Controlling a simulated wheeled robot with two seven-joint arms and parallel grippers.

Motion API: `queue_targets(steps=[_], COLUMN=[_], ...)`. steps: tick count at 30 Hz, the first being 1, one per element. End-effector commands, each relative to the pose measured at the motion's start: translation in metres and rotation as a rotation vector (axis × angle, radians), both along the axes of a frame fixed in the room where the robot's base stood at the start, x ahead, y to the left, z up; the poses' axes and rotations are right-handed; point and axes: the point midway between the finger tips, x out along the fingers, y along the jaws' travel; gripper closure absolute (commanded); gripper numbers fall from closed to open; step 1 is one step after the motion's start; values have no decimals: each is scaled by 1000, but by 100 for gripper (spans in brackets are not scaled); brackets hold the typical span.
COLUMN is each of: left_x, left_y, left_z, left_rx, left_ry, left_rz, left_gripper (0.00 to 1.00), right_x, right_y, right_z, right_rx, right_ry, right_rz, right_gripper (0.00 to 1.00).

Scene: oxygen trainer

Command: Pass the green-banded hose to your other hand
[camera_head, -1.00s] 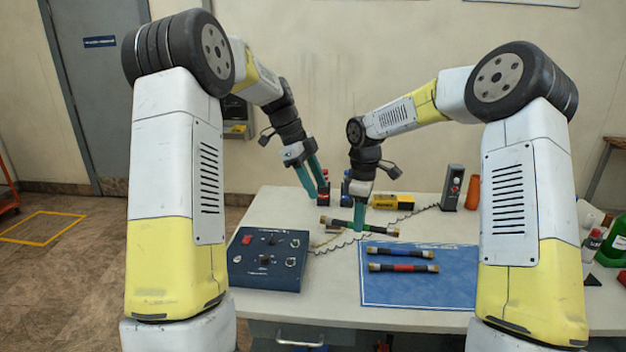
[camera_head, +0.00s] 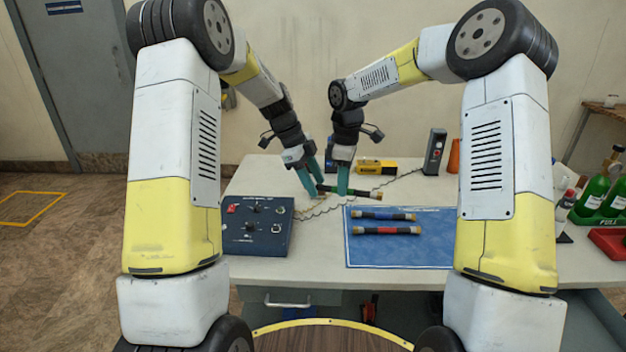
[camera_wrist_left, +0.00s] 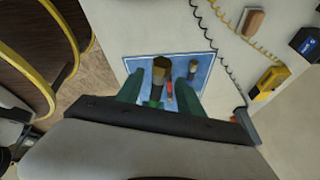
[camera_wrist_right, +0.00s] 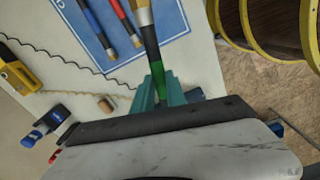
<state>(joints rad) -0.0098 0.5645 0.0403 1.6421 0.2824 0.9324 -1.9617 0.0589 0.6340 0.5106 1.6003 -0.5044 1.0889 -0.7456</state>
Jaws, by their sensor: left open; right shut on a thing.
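The green-banded hose (camera_head: 362,195), dark with brass ends, is held level above the table behind the blue mat. My right gripper (camera_head: 342,191) is shut on it; the right wrist view shows its green band (camera_wrist_right: 158,75) at the fingers (camera_wrist_right: 160,92). My left gripper (camera_head: 314,190) is open at the hose's left end. In the left wrist view, the hose's brass end (camera_wrist_left: 161,70) stands between the spread left fingers (camera_wrist_left: 160,90). Whether either finger touches it cannot be told. A blue-banded hose (camera_head: 384,215) and a red-banded hose (camera_head: 388,230) lie on the mat (camera_head: 400,256).
A blue control box (camera_head: 256,226) stands at the table's left. A yellow device (camera_head: 376,166) and a dark upright unit (camera_head: 434,152) stand at the back, with a coiled cord (camera_head: 400,178). Green bottles (camera_head: 594,192) and a red tray (camera_head: 612,242) are at the right.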

Motion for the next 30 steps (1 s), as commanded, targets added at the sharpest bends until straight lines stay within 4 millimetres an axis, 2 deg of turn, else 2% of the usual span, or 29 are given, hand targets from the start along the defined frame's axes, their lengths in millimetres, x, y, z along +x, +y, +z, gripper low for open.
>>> queue_targets(steps=[1, 7, 11, 12, 15, 25, 30], left_x=[0, 0, 1, 1, 1, 0, 0], left_y=[0, 0, 0, 0, 0, 0, 0], left_z=[0, 0, 1, 1, 1, 1, 1], left_rx=[0, 0, -1, -1, -1, 0, 0], left_ry=[0, -1, -2, -2, -2, -1, -1], left_rz=[0, 0, 1, 1, 1, 0, 0], left_gripper=[62, 100, 100, 100, 100, 100, 100], right_x=[0, 0, 0, 0, 0, 0, 1], right_y=[0, 0, 0, 0, 0, 0, 1], right_z=[0, 0, 0, 0, 0, 2, 21], right_rx=[0, 0, 0, 0, 0, 0, 1], right_ry=[-1, 0, 1, 1, 0, -1, -4], right_rz=[0, 1, 1, 1, 1, 0, 0], right_gripper=[100, 100, 100, 77, 58, 58, 58])
